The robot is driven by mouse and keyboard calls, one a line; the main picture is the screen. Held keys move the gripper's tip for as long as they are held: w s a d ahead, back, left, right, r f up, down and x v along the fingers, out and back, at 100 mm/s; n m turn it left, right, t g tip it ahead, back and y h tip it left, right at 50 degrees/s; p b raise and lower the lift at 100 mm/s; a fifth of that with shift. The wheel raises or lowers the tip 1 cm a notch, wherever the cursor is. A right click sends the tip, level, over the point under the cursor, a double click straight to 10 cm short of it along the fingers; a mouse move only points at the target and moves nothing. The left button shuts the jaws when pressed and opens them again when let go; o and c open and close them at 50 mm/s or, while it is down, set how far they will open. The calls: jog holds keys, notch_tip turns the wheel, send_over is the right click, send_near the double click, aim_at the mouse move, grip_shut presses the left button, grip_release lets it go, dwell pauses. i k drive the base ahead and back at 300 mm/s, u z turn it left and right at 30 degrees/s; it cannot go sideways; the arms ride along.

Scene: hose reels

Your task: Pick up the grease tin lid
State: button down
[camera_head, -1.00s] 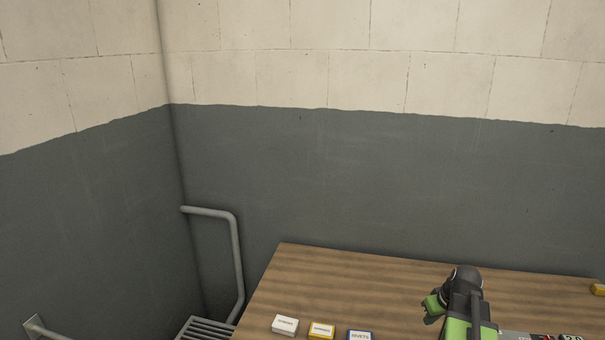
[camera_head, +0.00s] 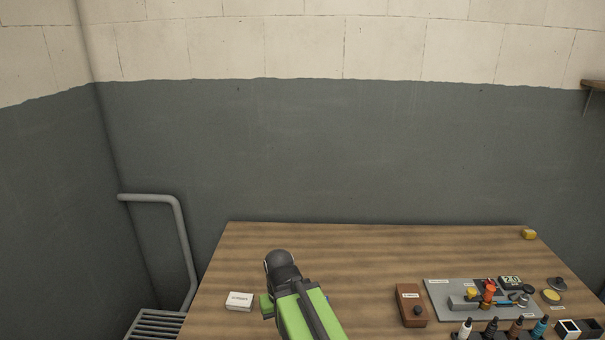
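At the right end of the wooden workbench (camera_head: 370,245) is a small round tin with a yellow top (camera_head: 551,297). Just behind it lies a dark grey round piece with a raised middle (camera_head: 558,283), which looks like the grease tin lid; no label on it is readable. My gripper (camera_head: 267,306) shows only in part at the left of the bench, beside my green and black arm. Its fingers are too hidden to tell open from shut. It is far to the left of the tin and the dark round piece.
A grey mat (camera_head: 440,288) holds a small device with orange and yellow parts. A brown box (camera_head: 410,306) stands left of it. Several bottles line the front right. A white box (camera_head: 240,301) is left of my arm. A yellow block (camera_head: 529,234) sits at the back right.

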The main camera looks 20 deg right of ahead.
aim_at(557, 282)
jog(key=z, duration=2.3)
